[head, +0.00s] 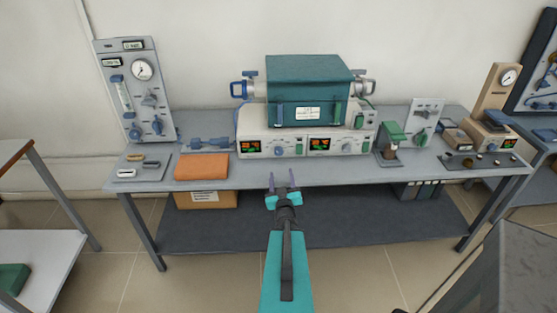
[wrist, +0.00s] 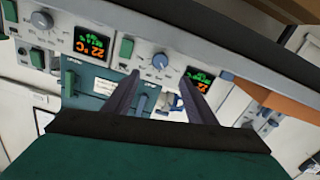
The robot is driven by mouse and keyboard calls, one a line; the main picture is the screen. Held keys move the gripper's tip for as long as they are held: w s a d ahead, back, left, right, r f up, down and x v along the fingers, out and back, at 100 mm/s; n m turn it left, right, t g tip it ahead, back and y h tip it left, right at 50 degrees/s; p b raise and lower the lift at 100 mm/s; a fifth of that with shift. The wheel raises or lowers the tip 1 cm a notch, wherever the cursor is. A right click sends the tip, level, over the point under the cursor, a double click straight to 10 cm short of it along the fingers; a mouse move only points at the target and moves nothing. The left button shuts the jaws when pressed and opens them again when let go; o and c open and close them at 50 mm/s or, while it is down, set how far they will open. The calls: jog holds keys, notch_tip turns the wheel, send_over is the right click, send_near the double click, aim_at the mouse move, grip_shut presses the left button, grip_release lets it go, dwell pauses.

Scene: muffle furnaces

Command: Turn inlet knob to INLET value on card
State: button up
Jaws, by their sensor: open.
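A white card (head: 308,113) with unreadable small print is on the front of the teal furnace box (head: 285,73); it also shows, turned over, in the wrist view (wrist: 104,87). The furnace base has a left knob (head: 278,151) and a right knob (head: 346,148), each beside a lit display. In the wrist view a blue knob (wrist: 159,61) and a grey knob (wrist: 42,20) show. I cannot read which knob is the inlet. My gripper (head: 281,175) is open and empty in front of the bench, apart from the knobs; its fingers spread in the wrist view (wrist: 160,75).
A grey panel (head: 105,75) with a gauge, flow tube and blue knobs stands at the left. An orange block (head: 202,166) lies on the bench (head: 230,178). A small knobbed panel (head: 427,110) and a green-topped device (head: 391,133) stand right of the furnace.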

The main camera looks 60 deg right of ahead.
aim_at(279, 154)
jog(key=shift+b+x, duration=2.45)
jog(key=shift+b, duration=1.35)
jog(key=shift+w+d+f+b, duration=0.1)
jog(key=shift+f+b, duration=0.05)
jog(key=shift+b, duration=0.4)
jog(key=b, duration=0.3)
jog(key=shift+w+d, duration=0.3)
jog(key=shift+d, duration=0.1)
jog(key=d+b, duration=0.1)
jog(key=b, duration=0.4)
jog(key=shift+w+b, duration=0.3)
jog(key=shift+w, duration=0.05)
jog(key=shift+w+d, duration=0.3)
jog(key=shift+d, duration=0.2)
jog(key=shift+x, duration=2.3)
